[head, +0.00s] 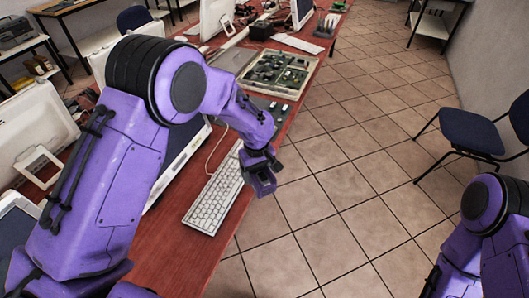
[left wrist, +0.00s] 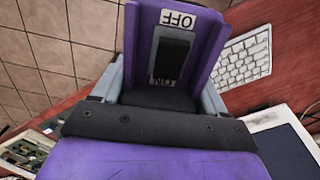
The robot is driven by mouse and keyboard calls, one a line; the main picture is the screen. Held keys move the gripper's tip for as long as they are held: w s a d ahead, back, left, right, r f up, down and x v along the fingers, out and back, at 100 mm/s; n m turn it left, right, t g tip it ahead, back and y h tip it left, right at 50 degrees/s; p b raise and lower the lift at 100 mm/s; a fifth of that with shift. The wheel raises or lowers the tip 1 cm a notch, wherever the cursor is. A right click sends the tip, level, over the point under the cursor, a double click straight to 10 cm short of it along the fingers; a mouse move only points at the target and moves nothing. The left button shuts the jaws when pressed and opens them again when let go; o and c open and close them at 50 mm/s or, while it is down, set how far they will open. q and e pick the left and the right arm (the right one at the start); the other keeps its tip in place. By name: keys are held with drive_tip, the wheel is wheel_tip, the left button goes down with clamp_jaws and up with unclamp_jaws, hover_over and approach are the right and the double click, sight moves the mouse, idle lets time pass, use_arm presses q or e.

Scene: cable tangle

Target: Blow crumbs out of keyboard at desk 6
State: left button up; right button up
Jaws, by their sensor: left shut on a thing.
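A white keyboard (head: 214,196) lies along the near right edge of the red desk, with a cable running from its far part. It also shows in the left wrist view (left wrist: 243,58). My left gripper (head: 258,160) is over the desk edge, beside the keyboard's far right end. Its grey fingers (left wrist: 160,95) are shut on a purple device (left wrist: 203,42) with a dark switch (left wrist: 170,57) between OFF and ON labels. I cannot tell the switch's position. The device (head: 263,183) hangs below the gripper, apart from the keyboard. Crumbs are too small to make out. My right gripper is out of view.
An open tray of electronic parts (head: 278,74) stands farther along the red desk (head: 172,235). Another keyboard (head: 297,43) and monitors stand beyond it. A dark blue chair (head: 470,132) is at the right. The tiled floor (head: 335,190) beside the desk is clear.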

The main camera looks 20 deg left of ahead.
use_arm(q)
drive_tip(key=shift+w+d+f+n+p, duration=0.15)
drive_tip(key=shift+d+n+p, duration=0.1)
drive_tip(key=shift+n, duration=0.3)
drive_tip(key=shift+w+d+f+n+p, duration=0.1)
drive_tip(key=shift+w+d+n+p, duration=0.1)
drive_tip(key=shift+n, duration=0.35)
wheel_tip(320, 180, down, 5)
drive_tip(key=b, duration=0.5)
drive_tip(key=shift+w+f, duration=0.1)
drive_tip(key=shift+f, duration=0.05)
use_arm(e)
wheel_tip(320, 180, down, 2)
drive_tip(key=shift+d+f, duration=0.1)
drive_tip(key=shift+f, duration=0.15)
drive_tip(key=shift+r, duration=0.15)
use_arm(q)
drive_tip(key=s+p, duration=0.5)
drive_tip(key=s, duration=0.4)
drive_tip(key=shift+s+a, duration=0.25)
drive_tip(key=shift+a, duration=0.1)
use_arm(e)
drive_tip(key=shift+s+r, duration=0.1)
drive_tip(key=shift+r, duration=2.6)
